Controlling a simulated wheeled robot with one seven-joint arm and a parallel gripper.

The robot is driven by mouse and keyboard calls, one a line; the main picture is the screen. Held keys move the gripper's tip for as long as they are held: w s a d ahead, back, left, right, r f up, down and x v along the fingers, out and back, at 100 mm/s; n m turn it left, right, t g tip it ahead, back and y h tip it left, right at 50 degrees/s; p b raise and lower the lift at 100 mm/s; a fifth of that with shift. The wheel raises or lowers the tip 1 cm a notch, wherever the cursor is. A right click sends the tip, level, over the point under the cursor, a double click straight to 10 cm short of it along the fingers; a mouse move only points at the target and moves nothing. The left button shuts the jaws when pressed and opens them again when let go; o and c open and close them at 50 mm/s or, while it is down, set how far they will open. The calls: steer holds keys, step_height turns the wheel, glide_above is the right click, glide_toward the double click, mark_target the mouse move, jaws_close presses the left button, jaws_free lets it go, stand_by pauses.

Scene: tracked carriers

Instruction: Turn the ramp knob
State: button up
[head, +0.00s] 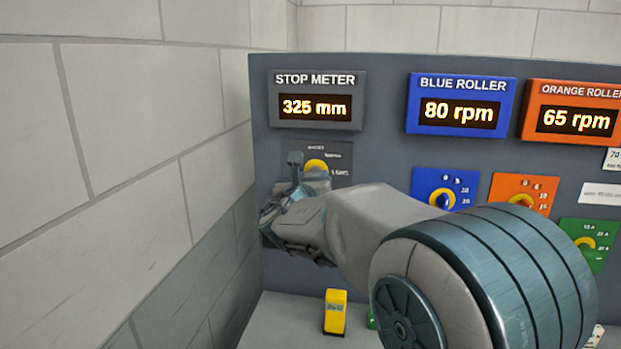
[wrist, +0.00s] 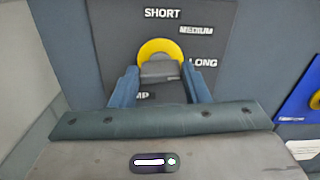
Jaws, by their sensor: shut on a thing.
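The ramp knob sits on a dark plate (wrist: 112,45) with the words SHORT, MEDIUM and LONG; a label ending in "MP" is partly hidden below. The knob (wrist: 160,50) has a yellow round face and a grey grip bar, and it also shows in the head view (head: 316,165), partly covered. My gripper (wrist: 160,76) is shut on the knob, with one blue-grey finger on each side of the bar. In the head view my gripper (head: 303,175) reaches the plate from the front. Which mark the knob points to cannot be told.
Above is the stop meter (head: 316,100), reading 325 mm. A yellow block (head: 335,312) is below. A tiled wall (head: 120,130) stands close on the left.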

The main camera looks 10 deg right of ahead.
steer(key=n+p, duration=0.1)
steer(key=n, duration=0.2)
steer(key=shift+a+r, duration=0.1)
steer(key=shift+n+p, duration=0.9)
steer(key=shift+n, duration=1.2)
steer(key=shift+a, duration=0.1)
steer(key=o, duration=1)
steer(key=b+v, duration=0.2)
steer(key=v, duration=1.1)
steer(key=shift+s+a, duration=0.1)
steer(key=shift+s, duration=0.25)
